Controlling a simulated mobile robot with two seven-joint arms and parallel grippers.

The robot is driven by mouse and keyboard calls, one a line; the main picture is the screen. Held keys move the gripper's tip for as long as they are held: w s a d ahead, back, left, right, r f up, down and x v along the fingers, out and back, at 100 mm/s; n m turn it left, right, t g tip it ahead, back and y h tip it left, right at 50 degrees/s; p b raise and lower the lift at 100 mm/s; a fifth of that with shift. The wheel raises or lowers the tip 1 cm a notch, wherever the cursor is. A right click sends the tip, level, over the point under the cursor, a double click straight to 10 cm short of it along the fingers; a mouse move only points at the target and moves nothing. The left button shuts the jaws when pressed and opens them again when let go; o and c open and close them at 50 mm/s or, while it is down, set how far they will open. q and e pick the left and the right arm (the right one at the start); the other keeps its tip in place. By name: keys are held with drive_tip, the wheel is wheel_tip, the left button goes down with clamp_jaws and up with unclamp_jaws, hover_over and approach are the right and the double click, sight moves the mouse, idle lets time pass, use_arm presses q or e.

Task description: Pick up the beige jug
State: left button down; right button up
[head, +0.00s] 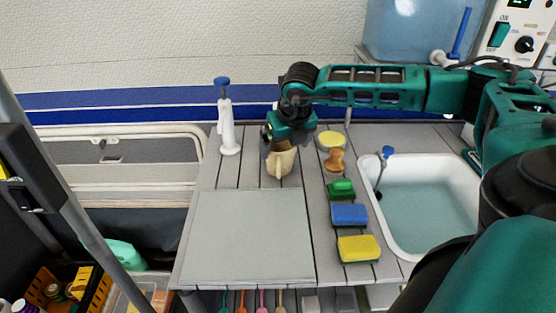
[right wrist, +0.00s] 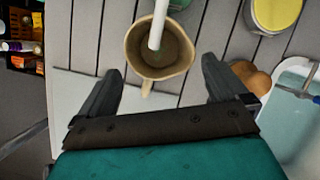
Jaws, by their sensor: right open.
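The beige jug (head: 283,161) stands upright on the slatted grey counter, behind the grey board. In the right wrist view the jug (right wrist: 178,62) shows from above, with its open mouth and its handle towards the gripper. A white rod-like part shows across the jug's mouth there. My right gripper (head: 281,148) is at the jug's top in the head view and hides part of it. In the right wrist view its two fingers (right wrist: 160,80) are spread wide, with the jug beyond and between them, apart from both. My left gripper is not in view.
A white dispenser with a blue top (head: 228,125) stands left of the jug. To the right are a yellow-topped tin (head: 331,141), a wooden knob-like object (head: 335,161), several sponges (head: 350,215) and a sink (head: 458,175). The grey board (head: 245,238) in front is bare.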

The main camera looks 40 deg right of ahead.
drive_tip(key=shift+x, duration=3.45)
drive_tip(key=shift+w, duration=0.1)
drive_tip(key=shift+r, duration=0.1)
drive_tip(key=c, duration=1.1)
